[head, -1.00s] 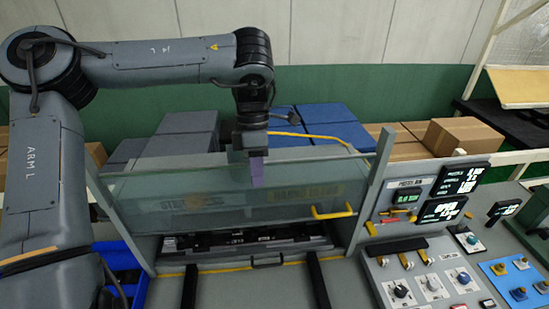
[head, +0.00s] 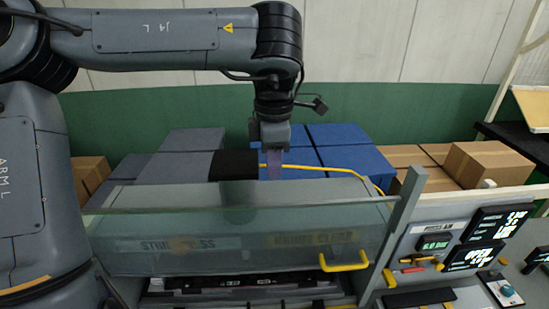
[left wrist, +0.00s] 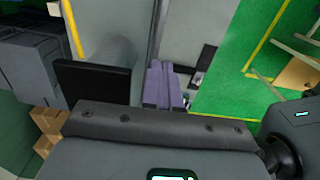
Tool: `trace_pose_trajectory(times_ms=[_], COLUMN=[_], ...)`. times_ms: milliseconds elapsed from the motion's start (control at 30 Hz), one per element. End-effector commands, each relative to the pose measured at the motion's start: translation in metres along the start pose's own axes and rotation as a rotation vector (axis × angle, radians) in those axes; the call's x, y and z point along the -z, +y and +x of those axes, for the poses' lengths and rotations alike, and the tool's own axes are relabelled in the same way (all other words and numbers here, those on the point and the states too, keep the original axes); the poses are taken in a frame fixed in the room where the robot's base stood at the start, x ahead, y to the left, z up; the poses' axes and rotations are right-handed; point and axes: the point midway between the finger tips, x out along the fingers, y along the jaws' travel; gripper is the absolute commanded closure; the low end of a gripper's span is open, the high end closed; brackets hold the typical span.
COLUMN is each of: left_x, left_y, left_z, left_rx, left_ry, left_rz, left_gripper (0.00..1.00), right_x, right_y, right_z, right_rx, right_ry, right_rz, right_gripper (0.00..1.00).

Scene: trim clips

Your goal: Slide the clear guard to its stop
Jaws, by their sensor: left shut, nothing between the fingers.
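The clear guard (head: 225,240) is a greenish see-through panel across the front of the press, between two grey side posts. Its yellow handle (head: 344,263) is at its lower right. Lettering on the press shows through it. My left gripper (head: 274,165) hangs fingers down above the press top, higher in the picture than the guard's upper edge and apart from the handle. Its purple fingers are together and empty; they also show in the left wrist view (left wrist: 165,85). My right gripper is out of view.
Blue boxes (head: 345,150), grey boxes (head: 185,150) and cardboard boxes (head: 485,165) stand behind the press. A black block (head: 234,165) is beside my left gripper. A yellow hose (head: 335,170) runs behind it. A control panel (head: 440,240) with lit displays is at the right.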

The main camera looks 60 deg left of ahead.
Motion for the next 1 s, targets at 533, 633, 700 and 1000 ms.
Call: trace_pose_trajectory(times_ms=[533,633,700,1000], left_x=[0.0,0.0,0.0,0.0], left_y=[-0.001,-0.001,-0.001,-0.001], left_z=[0.085,0.091,0.093,0.095], left_rx=[0.003,0.003,0.002,0.001], left_ry=[0.0,0.0,-0.001,-0.001], left_rz=[0.001,0.0,0.0,0.0], left_gripper=[1.0,1.0,1.0,1.0], right_x=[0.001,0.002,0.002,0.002], right_y=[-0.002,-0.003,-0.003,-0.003], right_z=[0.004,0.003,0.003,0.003], right_rx=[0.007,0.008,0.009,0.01], right_ry=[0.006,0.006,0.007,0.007], right_rz=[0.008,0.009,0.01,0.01], right_gripper=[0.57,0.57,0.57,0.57])
